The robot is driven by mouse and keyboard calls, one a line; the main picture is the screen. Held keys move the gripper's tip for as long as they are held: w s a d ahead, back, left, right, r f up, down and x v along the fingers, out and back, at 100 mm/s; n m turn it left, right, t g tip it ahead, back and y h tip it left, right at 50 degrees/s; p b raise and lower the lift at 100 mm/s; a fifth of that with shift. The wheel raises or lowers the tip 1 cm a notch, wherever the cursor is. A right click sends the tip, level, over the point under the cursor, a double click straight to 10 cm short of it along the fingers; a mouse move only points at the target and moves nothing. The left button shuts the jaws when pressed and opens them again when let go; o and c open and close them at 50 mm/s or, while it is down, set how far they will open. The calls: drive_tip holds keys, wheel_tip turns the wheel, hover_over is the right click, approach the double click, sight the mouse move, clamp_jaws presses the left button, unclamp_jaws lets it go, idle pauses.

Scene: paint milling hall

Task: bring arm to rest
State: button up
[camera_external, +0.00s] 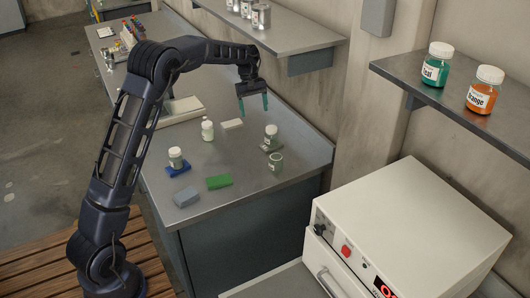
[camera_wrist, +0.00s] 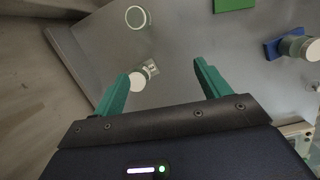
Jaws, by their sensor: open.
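My gripper (camera_external: 253,104) has teal fingers and hangs above the grey bench (camera_external: 235,178), pointing down. It is open and empty; in the wrist view its two fingers (camera_wrist: 160,90) stand well apart with bench surface between and beyond them. My arm reaches from lower left up and over the bench. A jar with a white cap (camera_external: 271,131) stands below and to the right of the fingers on a grey-green pad. It also shows beside the left finger in the wrist view (camera_wrist: 138,82), apart from the gripper as far as I can tell.
A right shelf (camera_external: 458,108) holds teal and orange jars. A white machine (camera_external: 408,230) stands front right.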

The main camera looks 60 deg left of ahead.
drive_tip(key=s+d+r+m+t+y, duration=0.1)
drive_tip(key=s+d+r+m, duration=0.3)
drive_tip(key=s+d+r, duration=0.55)
drive_tip(key=s+d+r+m+t, duration=0.1)
drive_tip(key=s+d+r+m, duration=0.4)
drive_tip(key=s+d, duration=0.7)
drive_tip(key=s+d+f+m, duration=0.1)
drive_tip(key=s+d+m, duration=0.1)
drive_tip(key=s+d, duration=0.3)
drive_tip(key=s+d+f+m+t+y, duration=0.1)
drive_tip(key=s+d, duration=0.4)
drive_tip(key=s, duration=0.6)
drive_tip(key=s+d+f+m+t, duration=0.1)
drive_tip(key=s+d+m, duration=0.3)
drive_tip(key=s, duration=0.4)
drive_tip(key=shift+s+d+f+y, duration=0.2)
drive_tip(key=shift+d+y, duration=0.1)
drive_tip(key=shift+d, duration=0.15)
